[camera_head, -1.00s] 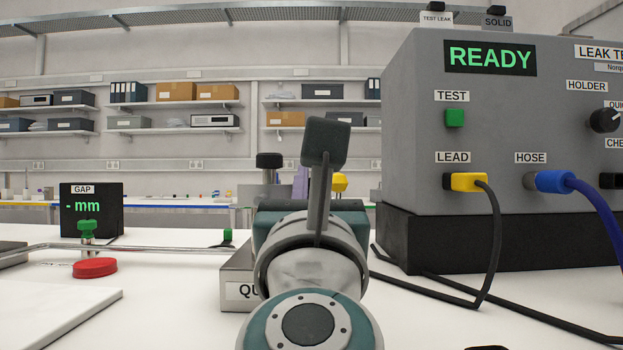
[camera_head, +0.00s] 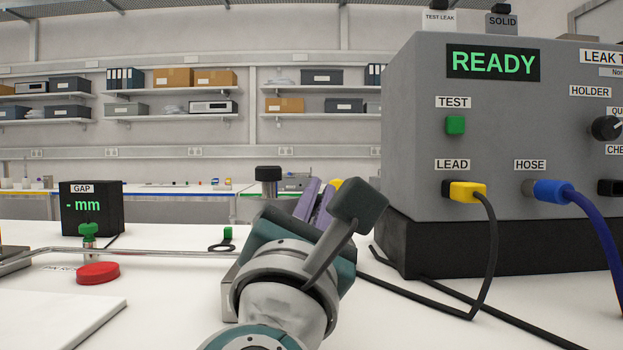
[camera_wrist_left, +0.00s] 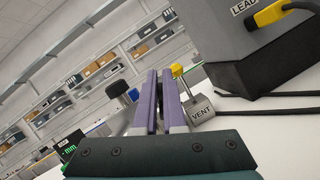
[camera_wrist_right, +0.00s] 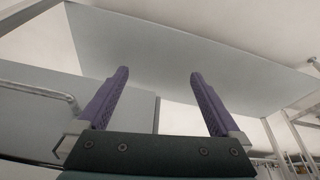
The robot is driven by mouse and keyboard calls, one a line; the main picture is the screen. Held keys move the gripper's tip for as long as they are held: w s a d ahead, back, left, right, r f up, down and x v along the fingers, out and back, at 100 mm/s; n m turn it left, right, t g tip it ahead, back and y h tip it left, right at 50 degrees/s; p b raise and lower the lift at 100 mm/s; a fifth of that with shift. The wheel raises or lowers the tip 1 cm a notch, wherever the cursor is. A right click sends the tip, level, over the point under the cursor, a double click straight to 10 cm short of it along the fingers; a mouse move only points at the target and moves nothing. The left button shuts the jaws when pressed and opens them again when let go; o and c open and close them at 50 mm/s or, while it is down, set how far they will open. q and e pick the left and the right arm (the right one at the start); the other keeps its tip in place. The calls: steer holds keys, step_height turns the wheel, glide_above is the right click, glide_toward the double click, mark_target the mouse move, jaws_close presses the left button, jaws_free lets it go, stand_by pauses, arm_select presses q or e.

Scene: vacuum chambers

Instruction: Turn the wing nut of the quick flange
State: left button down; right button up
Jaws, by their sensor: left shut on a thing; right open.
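My left gripper (camera_head: 316,200) reaches forward in the middle of the head view, rolled over to the right, its purple fingers close together. It also shows in the left wrist view (camera_wrist_left: 159,98), shut on a narrow thing that the fingers hide almost wholly; I take it to be the wing nut of the quick flange. The flange itself is hidden behind my wrist and fingers. The metal block (camera_head: 230,306) under it is mostly covered by my arm. My right gripper (camera_wrist_right: 159,78) is open and empty in the right wrist view; it is outside the head view.
A black-capped post (camera_head: 268,174) stands just behind the left gripper. A VENT block (camera_wrist_left: 198,110) with a yellow knob (camera_wrist_left: 177,70) is close to the fingers' right. The grey leak tester (camera_head: 420,130), with its lead cable (camera_head: 494,250), stands at right. A red disc (camera_head: 98,273) lies at left.

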arm_select(q)
steer(key=shift+d+m+g+h+p, duration=0.1)
steer(key=shift+m+g+h+p, duration=0.3)
steer(key=shift+m, duration=0.6)
steer(key=c, duration=1.3)
jaws_free()
steer(key=v, duration=1)
steer(key=shift+f, duration=0.15)
